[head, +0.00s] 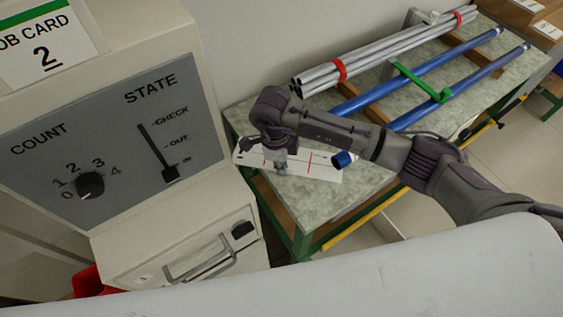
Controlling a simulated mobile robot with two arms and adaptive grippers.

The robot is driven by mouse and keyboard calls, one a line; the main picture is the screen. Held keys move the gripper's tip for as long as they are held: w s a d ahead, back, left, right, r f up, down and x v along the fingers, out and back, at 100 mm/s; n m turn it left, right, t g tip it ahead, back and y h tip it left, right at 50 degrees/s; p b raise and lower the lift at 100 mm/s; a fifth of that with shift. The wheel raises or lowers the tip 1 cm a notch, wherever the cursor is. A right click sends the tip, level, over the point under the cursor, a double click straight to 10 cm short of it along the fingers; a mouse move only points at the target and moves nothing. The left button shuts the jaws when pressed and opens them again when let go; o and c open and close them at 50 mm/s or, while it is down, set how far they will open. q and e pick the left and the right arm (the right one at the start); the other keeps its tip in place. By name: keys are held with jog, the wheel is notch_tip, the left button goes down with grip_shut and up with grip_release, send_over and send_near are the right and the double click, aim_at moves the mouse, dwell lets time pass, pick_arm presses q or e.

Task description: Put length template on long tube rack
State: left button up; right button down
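The length template looks to be the white strip with red marks (315,168), lying at the near left end of a speckled green-grey bench top (330,199). My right gripper (281,161) points down at the strip's left half. Its fingertips are small and partly hidden by the wrist, so I cannot tell whether they grip the strip. I cannot tell for certain which part is the long tube rack; long blue tubes (460,50) lie across the bench, with a green bracket (421,83) over them. My forearm hides part of the tubes. My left gripper is not in view.
A bundle of grey tubes with red bands (385,52) lies along the bench's back. A cabinet with COUNT and STATE controls (110,140) and a handled drawer (195,255) stands left. Floor (510,150) shows at right.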

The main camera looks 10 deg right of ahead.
jog(key=shift+f, duration=0.15)
jog(key=c, duration=1.3)
grip_release()
jog(key=shift+r, duration=0.25)
jog(key=shift+w+r, duration=0.1)
jog(key=shift+r, duration=0.3)
jog(key=shift+w+a+r+b, duration=0.15)
jog(key=shift+r+b, duration=0.3)
jog(key=shift+r, duration=1.4)
jog(key=shift+s+a+r+b, duration=0.15)
jog(key=shift+r+b, duration=0.3)
jog(key=shift+r, duration=1.35)
jog(key=shift+w+a+r+b, duration=0.15)
jog(key=shift+r+b, duration=0.3)
jog(key=shift+r, duration=1.4)
